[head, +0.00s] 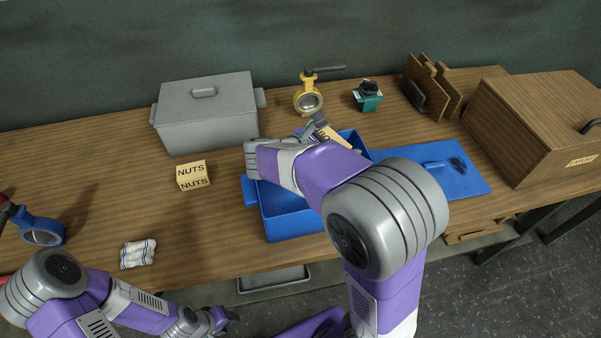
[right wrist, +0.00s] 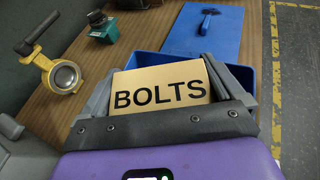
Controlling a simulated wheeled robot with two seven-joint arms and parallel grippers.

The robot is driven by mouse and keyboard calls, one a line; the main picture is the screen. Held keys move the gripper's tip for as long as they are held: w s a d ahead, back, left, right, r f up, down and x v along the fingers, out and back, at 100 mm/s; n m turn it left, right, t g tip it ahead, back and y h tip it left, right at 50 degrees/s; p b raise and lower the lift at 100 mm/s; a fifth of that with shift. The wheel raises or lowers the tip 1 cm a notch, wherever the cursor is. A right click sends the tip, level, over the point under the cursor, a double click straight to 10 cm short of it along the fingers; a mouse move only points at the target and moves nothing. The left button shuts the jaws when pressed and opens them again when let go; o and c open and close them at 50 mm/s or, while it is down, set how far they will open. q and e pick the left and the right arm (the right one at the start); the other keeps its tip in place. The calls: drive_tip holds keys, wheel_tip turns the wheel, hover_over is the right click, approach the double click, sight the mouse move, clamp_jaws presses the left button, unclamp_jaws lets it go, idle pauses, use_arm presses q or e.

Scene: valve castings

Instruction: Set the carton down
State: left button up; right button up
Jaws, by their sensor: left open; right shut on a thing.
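The tan carton marked BOLTS (right wrist: 160,88) is between the two fingers of my right gripper (right wrist: 170,95), which is shut on it. In the head view only part of the carton (head: 325,135) shows past my right gripper (head: 318,128) and forearm, by the back of the open blue bin (head: 285,222). I cannot tell whether the carton touches anything below. A second carton, marked NUTS (head: 193,175), stands on the wooden bench left of the bin. My left gripper (head: 227,320) is open, low in front of the bench, far from both cartons.
A grey lidded box (head: 205,115), a yellow valve (head: 309,95) and a teal valve (head: 368,96) stand behind. A blue panel (head: 430,175) lies right of the bin, near a wooden box (head: 540,125). Bench around NUTS is clear.

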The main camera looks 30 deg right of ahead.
drive_tip(key=shift+w+f, duration=0.15)
drive_tip(key=shift+w, duration=0.05)
drive_tip(key=f+b, duration=0.5)
drive_tip(key=f, duration=0.4)
drive_tip(key=shift+s+f, duration=0.2)
drive_tip(key=shift+f, duration=0.1)
drive_tip(key=shift+f, duration=0.5)
drive_tip(key=shift+f, duration=0.1)
drive_tip(key=o, duration=0.9)
drive_tip(key=shift+o, duration=0.2)
